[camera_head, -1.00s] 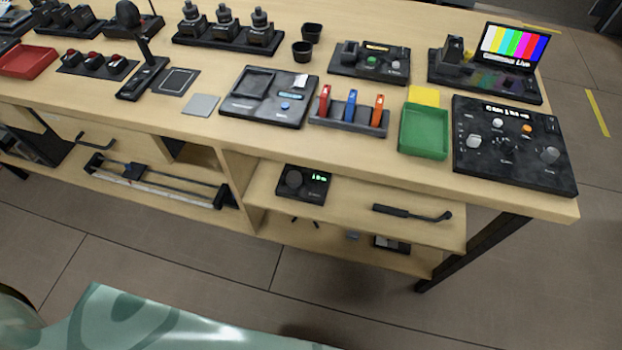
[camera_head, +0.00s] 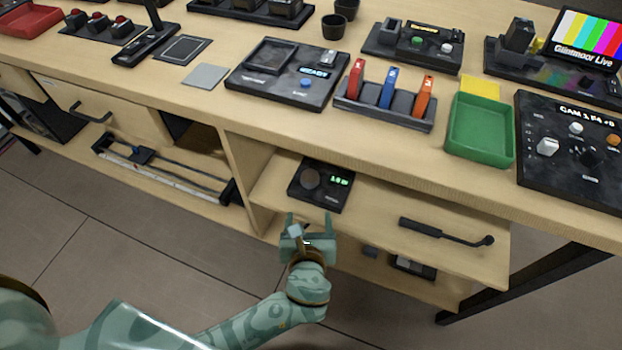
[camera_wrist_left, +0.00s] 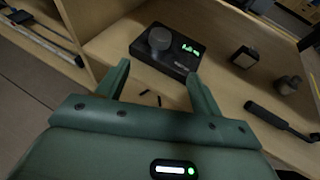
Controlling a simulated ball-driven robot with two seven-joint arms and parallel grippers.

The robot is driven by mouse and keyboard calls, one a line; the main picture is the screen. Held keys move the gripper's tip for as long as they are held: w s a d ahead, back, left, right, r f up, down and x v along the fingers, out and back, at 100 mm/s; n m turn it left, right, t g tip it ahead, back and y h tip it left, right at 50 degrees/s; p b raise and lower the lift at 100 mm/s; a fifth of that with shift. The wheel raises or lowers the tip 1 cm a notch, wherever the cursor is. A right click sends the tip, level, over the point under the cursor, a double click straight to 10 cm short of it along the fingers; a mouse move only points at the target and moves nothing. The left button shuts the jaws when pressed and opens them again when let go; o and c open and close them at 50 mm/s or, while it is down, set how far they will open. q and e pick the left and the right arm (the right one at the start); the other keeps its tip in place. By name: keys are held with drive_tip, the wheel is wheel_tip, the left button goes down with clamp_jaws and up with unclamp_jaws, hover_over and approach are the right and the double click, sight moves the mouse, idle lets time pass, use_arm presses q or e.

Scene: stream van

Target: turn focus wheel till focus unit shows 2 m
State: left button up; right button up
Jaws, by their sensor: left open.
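The focus unit (camera_head: 321,184) is a small black box on the wooden shelf below the tabletop. Its round dark focus wheel (camera_head: 309,179) is on its left and a small green display (camera_head: 340,181) on its right. The display seems to start with 1, but its digits are too small to read surely. My left gripper (camera_head: 308,218) is open and empty, just in front of the shelf and short of the unit. In the left wrist view the focus unit (camera_wrist_left: 167,50) and wheel (camera_wrist_left: 160,38) stand beyond the open fingers (camera_wrist_left: 157,80). My right gripper is not in view.
A black handle-like tool (camera_head: 447,233) lies on the shelf right of the unit. An upright wooden divider (camera_head: 240,180) stands to its left. The tabletop (camera_head: 380,150) overhangs above, carrying a green tray (camera_head: 480,153) and a black panel (camera_head: 283,80).

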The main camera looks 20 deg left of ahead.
sight(310, 181)
use_arm(q)
drive_tip(key=b+x, duration=0.6)
drive_tip(key=x, duration=0.6)
drive_tip(key=shift+w+a+f+b, duration=0.1)
drive_tip(key=shift+w+f+b, duration=0.2)
drive_tip(key=shift+f, duration=0.05)
drive_tip(key=w, duration=0.1)
drive_tip(key=w+a+b, duration=0.1)
drive_tip(key=shift+w+f, duration=0.2)
drive_tip(key=shift+w, duration=0.4)
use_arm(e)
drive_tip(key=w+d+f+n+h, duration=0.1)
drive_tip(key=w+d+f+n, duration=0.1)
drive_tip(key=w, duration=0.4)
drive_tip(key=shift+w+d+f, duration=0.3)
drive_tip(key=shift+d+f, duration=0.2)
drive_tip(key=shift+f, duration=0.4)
